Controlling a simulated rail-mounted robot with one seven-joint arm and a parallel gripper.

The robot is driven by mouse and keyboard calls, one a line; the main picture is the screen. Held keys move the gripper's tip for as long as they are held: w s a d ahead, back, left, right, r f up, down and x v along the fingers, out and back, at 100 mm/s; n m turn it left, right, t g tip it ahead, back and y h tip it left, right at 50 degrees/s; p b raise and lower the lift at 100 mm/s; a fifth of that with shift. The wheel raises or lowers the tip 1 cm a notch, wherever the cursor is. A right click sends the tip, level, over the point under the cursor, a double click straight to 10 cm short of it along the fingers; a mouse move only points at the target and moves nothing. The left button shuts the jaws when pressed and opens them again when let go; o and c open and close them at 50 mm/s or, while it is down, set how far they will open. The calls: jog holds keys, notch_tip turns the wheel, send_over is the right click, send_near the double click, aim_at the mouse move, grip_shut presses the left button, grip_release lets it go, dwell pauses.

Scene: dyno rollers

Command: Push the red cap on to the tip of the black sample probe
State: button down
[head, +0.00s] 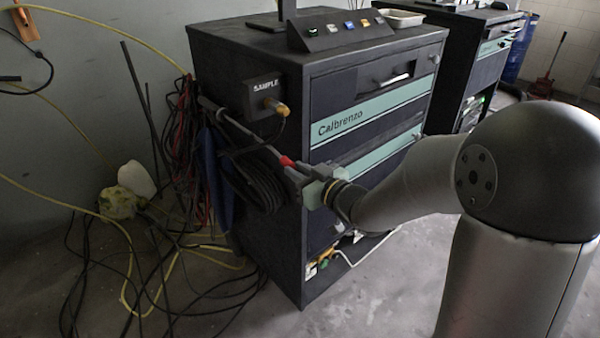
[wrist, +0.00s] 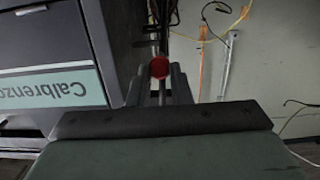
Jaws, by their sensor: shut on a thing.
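The red cap (head: 287,161) is at the end of my gripper (head: 296,168), beside the front of the cabinet. In the wrist view the cap (wrist: 159,67) shows as a red disc between the two fingertips, and my gripper is shut on it. The sample probe (head: 240,130) is a thin dark rod that slants down from the cabinet's left side towards the cap. Its lower end meets the cap in the head view, roughly in line with it. I cannot tell how far the tip is inside the cap.
The dark Calbrenzo cabinet (head: 250,60) stands close behind my gripper, with a SAMPLE box (head: 262,94) on its side. A coiled black hose (head: 258,190) hangs below the probe. Loose cables (head: 150,250) cover the floor at left. Open floor lies in front.

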jog(key=shift+w+a, duration=0.2)
jog(key=shift+w, duration=0.05)
jog(key=c, duration=1.2)
grip_release()
jog(key=shift+c, duration=0.2)
jog(key=b+v, duration=0.4)
jog(key=v, duration=1.2)
jog(key=d+r+m+g+h+p, duration=0.1)
jog(key=d+r+m+h+p, duration=0.2)
jog(key=d+m+h+p, duration=0.55)
jog(key=s+a+g+h+p, duration=0.2)
jog(key=s+g+p, duration=0.6)
jog(key=s, duration=0.9)
jog(key=a+g, duration=0.1)
jog(key=g, duration=0.2)
jog(key=shift+s+a, duration=0.25)
jog(key=shift+s, duration=0.1)
